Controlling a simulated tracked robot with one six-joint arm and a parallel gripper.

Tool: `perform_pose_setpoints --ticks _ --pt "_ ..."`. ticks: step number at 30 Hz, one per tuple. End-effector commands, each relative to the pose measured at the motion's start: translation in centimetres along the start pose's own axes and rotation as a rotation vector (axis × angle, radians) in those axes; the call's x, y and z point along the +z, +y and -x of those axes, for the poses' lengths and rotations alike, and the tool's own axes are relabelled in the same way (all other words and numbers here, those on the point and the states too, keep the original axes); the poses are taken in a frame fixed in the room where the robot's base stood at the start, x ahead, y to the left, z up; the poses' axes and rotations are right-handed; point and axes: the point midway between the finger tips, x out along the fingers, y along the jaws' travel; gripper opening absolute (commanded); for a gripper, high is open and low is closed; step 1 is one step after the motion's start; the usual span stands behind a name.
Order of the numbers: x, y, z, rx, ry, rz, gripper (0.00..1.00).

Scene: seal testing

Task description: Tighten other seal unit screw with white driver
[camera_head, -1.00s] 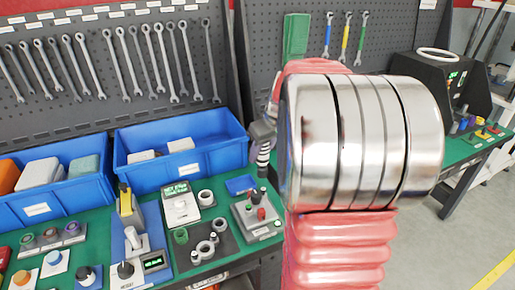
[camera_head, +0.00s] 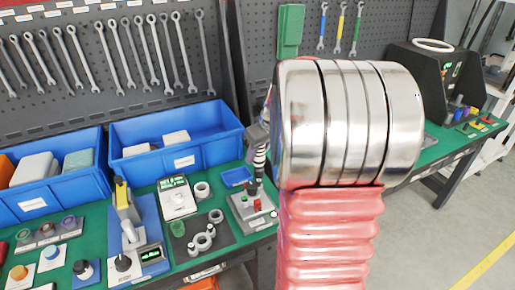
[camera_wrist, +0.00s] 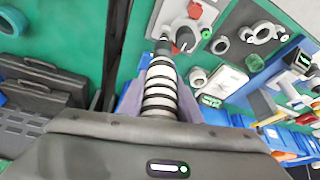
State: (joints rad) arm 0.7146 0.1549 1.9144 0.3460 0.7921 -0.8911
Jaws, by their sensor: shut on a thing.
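My gripper (camera_wrist: 160,103) is shut on the white driver (camera_wrist: 159,85), which has a white handle with dark bands. The driver also shows in the head view (camera_head: 260,158), upright beside my arm. Its dark tip points down at the seal unit, a grey block (camera_head: 240,212) with a red part and a dark part on top. In the wrist view the tip is at the near edge of the seal unit (camera_wrist: 211,14), beside a dark round part and a red one. I cannot tell whether the tip touches a screw. My arm hides the area to the right.
Grey rings (camera_head: 203,236), a green ring (camera_head: 178,228) and a small scale (camera_head: 178,198) lie left of the seal unit on the green bench. Blue bins (camera_head: 190,150) stand behind. A small blue tray (camera_head: 237,176) sits close behind the unit.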

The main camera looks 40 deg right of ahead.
Motion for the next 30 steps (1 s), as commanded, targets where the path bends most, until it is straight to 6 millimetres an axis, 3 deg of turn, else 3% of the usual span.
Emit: perform_pose_setpoints --ticks 7,30 --pt "0.33 0.05 -0.85 0.002 0.002 -0.002 0.04" --pt "0.37 0.12 -0.90 0.003 0.003 -0.002 0.04"
